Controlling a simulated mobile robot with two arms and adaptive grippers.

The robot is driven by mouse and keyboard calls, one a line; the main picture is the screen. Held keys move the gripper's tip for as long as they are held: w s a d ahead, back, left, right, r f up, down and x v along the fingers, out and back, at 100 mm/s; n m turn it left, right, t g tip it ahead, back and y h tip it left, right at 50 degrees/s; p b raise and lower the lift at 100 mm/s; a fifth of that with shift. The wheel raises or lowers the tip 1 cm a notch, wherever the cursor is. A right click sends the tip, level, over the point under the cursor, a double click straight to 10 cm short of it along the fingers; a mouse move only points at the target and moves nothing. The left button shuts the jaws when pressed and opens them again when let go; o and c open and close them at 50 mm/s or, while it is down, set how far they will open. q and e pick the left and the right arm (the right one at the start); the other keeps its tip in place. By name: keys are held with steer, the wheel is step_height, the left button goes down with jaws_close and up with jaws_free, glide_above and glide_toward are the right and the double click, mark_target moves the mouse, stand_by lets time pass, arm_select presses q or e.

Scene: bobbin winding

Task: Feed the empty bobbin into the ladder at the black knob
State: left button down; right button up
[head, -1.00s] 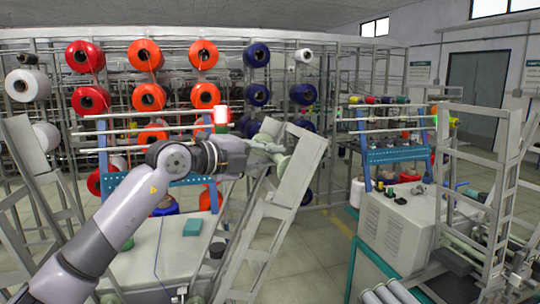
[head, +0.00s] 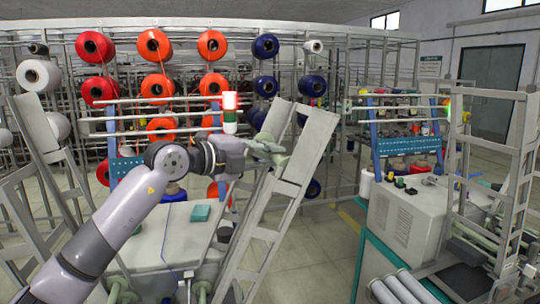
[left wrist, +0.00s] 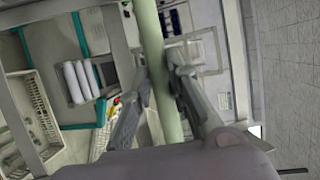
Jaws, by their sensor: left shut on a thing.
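My left gripper (head: 266,147) is shut on a slim pale green bobbin (head: 284,154), held in the air. In the left wrist view the bobbin (left wrist: 152,45) is a bare tube between the fingers (left wrist: 157,88), running up past the frame's top. The gripper is in front of a leaning pale grey ladder (head: 312,150). In the head view the bobbin overlaps its upper part; I cannot tell whether they touch. No black knob can be made out on this ladder. My right gripper is not in view.
Red, orange and blue spools hang behind. Floor shows between ladder and cabinet.

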arm_select(q)
steer(key=shift+f, duration=0.1)
steer(key=f+b, duration=0.1)
steer(key=a+f+b, duration=0.1)
steer(key=f+b, duration=0.1)
steer(key=shift+s+a+f, duration=0.25)
steer(key=shift+a+f, duration=0.05)
steer(key=shift+f, duration=0.05)
stand_by(0.3)
stand_by(0.4)
steer(key=c, duration=1.4)
jaws_free()
steer(key=shift+c, duration=0.2)
steer(key=o, duration=0.3)
steer(key=shift+o, duration=0.2)
steer(key=shift+r, duration=0.1)
